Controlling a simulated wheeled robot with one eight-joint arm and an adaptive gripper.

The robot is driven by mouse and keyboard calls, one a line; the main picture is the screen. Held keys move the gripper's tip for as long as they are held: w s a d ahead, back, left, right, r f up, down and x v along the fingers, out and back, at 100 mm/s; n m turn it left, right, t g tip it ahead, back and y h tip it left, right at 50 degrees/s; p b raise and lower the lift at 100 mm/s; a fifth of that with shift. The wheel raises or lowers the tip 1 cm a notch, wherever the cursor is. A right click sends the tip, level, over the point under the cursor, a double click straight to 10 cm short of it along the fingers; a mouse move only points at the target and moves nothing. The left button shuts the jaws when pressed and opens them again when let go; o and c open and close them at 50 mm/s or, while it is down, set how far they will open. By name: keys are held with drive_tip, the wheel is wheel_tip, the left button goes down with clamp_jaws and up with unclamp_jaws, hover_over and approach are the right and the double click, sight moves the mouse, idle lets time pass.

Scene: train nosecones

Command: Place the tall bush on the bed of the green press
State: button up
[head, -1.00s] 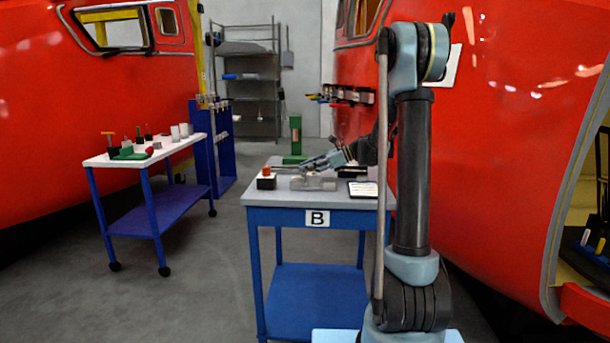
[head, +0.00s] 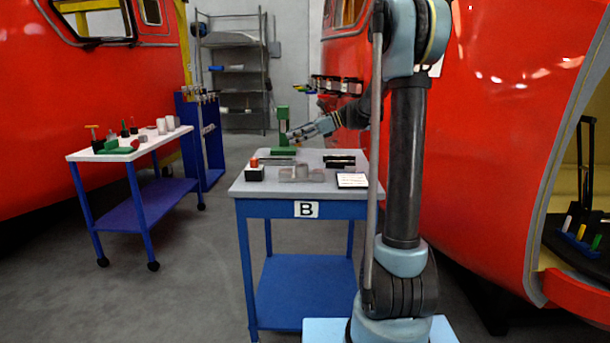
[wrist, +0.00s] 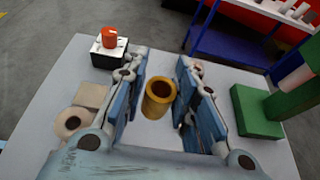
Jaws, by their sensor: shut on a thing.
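A brass-coloured hollow bush (wrist: 159,98) sits between the fingers of my gripper (wrist: 163,100) in the wrist view. My gripper is shut on it. I see into its open top end; the lower end is hard to make out. In the head view my gripper (head: 291,137) is above the back of the table, close to the green press, and the bush is too small to tell. The green press (head: 283,128) stands upright at the table's back left. In the wrist view its flat green base (wrist: 256,111) is to the right of the gripper, apart from the bush.
Table B (head: 240,188) also bears a black box with a red top (head: 254,173), a grey block (head: 300,174), a dark object (head: 340,161) and a white panel (head: 352,181). A white-topped cart (head: 90,154) stands left. The red train body (head: 480,150) is close on the right.

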drive_tip(key=w+d+m+t+h, duration=0.1)
drive_tip(key=w+d+m+t, duration=0.35)
drive_tip(key=w, duration=0.25)
drive_tip(key=shift+t, duration=0.45)
drive_tip(key=shift+s+a+f, duration=0.1)
drive_tip(key=shift+s+f, duration=0.05)
drive_tip(key=shift+f, duration=4.8)
drive_tip(key=shift+f, duration=0.1)
drive_tip(key=o, duration=1.1)
